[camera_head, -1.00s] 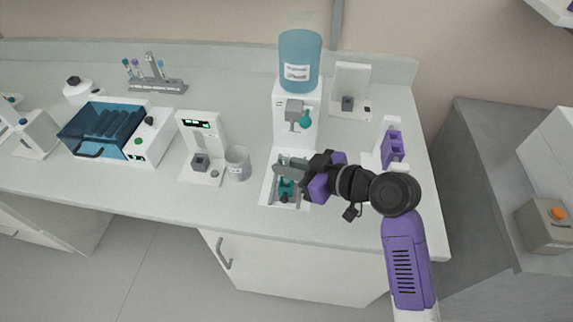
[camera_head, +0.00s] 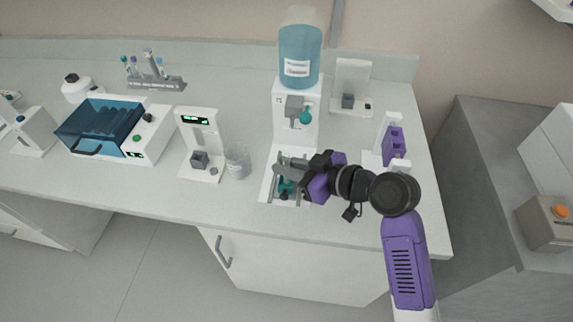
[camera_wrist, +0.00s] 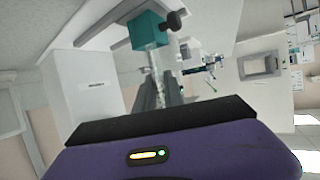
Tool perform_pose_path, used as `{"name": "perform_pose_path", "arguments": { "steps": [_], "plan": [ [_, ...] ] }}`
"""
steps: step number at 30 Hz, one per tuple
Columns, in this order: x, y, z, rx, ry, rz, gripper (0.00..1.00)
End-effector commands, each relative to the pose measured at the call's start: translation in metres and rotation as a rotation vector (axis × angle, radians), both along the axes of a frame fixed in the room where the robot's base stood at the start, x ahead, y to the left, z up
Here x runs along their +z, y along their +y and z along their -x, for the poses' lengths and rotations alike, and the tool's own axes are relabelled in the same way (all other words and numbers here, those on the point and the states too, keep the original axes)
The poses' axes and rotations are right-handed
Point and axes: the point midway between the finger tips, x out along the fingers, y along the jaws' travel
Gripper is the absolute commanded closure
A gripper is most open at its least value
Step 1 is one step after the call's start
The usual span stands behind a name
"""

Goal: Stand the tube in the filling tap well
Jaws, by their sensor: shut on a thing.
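The filling tap (camera_head: 296,125) is a white column with a blue bottle on top, a grey spout and a teal knob. On its white base is a teal well block (camera_head: 286,187) with a dark knob. The block also shows at the top of the wrist view (camera_wrist: 148,31). My gripper (camera_head: 287,172) is over the base, in front of the spout, its fingers reaching left. In the wrist view it is shut on a clear tube (camera_wrist: 155,63), whose far part lines up with the teal block. I cannot tell whether the tube is seated in the block.
A clear beaker (camera_head: 237,161) and a white device with a green display (camera_head: 200,142) stand left of the tap. A blue-lidded machine (camera_head: 112,128) is farther left. A purple holder (camera_head: 393,145) stands right, near my arm. The bench's front edge is close below.

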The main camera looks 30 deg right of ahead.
Motion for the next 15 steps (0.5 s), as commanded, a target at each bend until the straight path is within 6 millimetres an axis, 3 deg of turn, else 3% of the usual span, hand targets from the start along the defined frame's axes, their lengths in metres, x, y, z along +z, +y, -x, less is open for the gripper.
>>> {"name": "perform_pose_path", "arguments": {
  "steps": [15],
  "plan": [
    [-0.0097, 0.0001, 0.0, 0.0, 0.0, 0.0, 1.0]
  ]
}}
